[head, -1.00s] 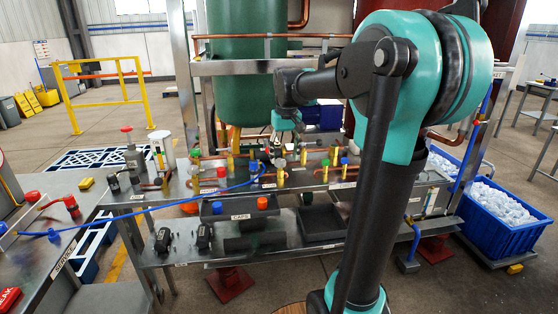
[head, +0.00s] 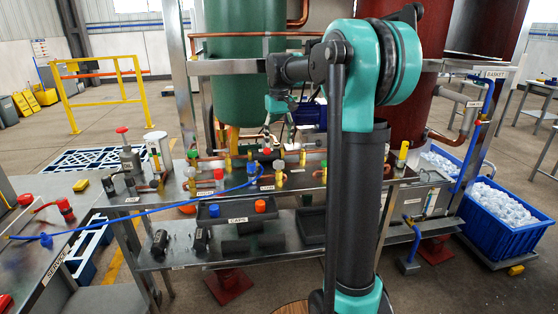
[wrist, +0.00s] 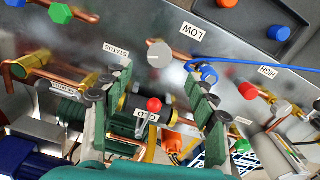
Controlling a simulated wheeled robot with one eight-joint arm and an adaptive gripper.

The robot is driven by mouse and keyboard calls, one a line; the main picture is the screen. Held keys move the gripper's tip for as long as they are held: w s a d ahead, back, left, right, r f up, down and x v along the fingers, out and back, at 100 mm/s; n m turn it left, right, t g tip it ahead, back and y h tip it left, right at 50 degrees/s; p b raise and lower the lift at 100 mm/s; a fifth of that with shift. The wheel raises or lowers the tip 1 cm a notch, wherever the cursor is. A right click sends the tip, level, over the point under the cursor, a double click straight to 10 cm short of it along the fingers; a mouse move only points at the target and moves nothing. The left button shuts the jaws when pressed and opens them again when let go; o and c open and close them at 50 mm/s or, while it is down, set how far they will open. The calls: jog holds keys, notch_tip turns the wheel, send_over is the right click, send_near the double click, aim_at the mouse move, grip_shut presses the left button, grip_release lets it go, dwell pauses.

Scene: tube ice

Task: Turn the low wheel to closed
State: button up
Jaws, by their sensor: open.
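The LOW label (wrist: 188,32) is on the front edge of the bench in the wrist view. Beside it are a round grey knob (wrist: 160,53) and a blue fitting (wrist: 209,73) with a blue hose; which one is the low wheel I cannot tell for sure. In the head view the grey knob (head: 279,165) and blue fitting (head: 252,167) stand upright above LOW. My gripper (wrist: 160,75) is open, its fingers spread over the pipework and apart from the grey knob. It also shows above the bench in the head view (head: 268,138).
A red ball (wrist: 154,104) shows between my fingers, by a plate marked O and C. The HIGH fitting has a red top (wrist: 248,90). A CAPS tray (head: 238,219) lies on the lower shelf. The blue hose (head: 150,214) crosses leftward. A green tank (head: 246,70) stands behind.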

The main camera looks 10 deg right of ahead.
aim_at(279, 163)
notch_tip(279, 163, down, 8)
jog(key=shift+f, duration=0.15)
jog(key=shift+c, duration=0.6)
jog(key=c, duration=1)
jog(key=shift+c, duration=0.2)
